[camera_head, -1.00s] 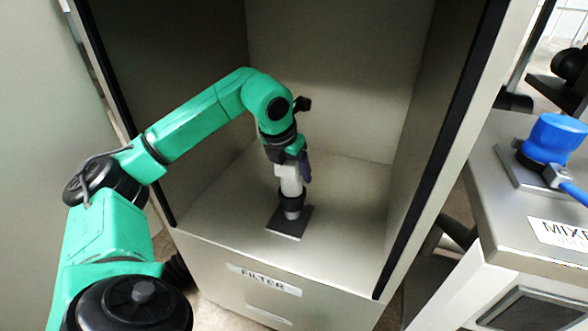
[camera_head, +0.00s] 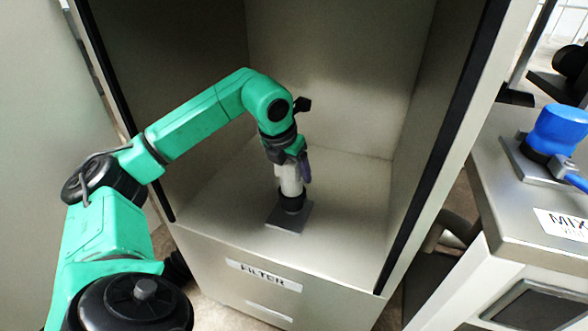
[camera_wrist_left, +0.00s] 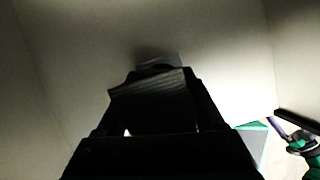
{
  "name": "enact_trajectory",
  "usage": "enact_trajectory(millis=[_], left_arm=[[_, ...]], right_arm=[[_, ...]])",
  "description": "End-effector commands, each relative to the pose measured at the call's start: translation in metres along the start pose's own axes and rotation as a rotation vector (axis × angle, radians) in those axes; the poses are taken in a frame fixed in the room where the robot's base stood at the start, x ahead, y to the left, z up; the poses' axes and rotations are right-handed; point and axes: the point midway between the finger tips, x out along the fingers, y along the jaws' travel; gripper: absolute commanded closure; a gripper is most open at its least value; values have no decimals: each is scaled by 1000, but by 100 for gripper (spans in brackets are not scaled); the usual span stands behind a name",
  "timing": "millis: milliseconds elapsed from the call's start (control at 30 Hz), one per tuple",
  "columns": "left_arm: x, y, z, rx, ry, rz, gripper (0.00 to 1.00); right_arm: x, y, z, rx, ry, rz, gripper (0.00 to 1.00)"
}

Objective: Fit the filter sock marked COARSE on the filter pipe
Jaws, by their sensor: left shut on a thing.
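My left gripper (camera_head: 292,163) points down inside the open cabinet, shut on the top of a white cylinder (camera_head: 289,182), which looks like the filter sock. No COARSE marking is readable on it. The white cylinder stands upright, directly above a black collar (camera_head: 291,203) on a grey square base plate (camera_head: 286,219). The filter pipe itself is not visible; whether it is inside the white cylinder I cannot tell. In the left wrist view the dark gripper (camera_wrist_left: 152,95) hides most of what it holds. A green and black part, perhaps my right arm, shows at the lower right there.
The cabinet floor (camera_head: 345,230) is clear around the base plate. A FILTER label (camera_head: 264,275) is on the front below. At right, a counter marked MIX (camera_head: 562,224) carries a blue-capped fitting (camera_head: 557,130).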

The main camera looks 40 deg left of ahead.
Motion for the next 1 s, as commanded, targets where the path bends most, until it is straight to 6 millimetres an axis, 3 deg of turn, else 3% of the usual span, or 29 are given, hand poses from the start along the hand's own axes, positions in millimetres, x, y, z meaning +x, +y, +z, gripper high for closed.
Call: enact_trajectory(millis=[1000], left_arm=[[13,0,-5,0,-1,0,100]], right_arm=[[7,3,8,0,0,0,0]])
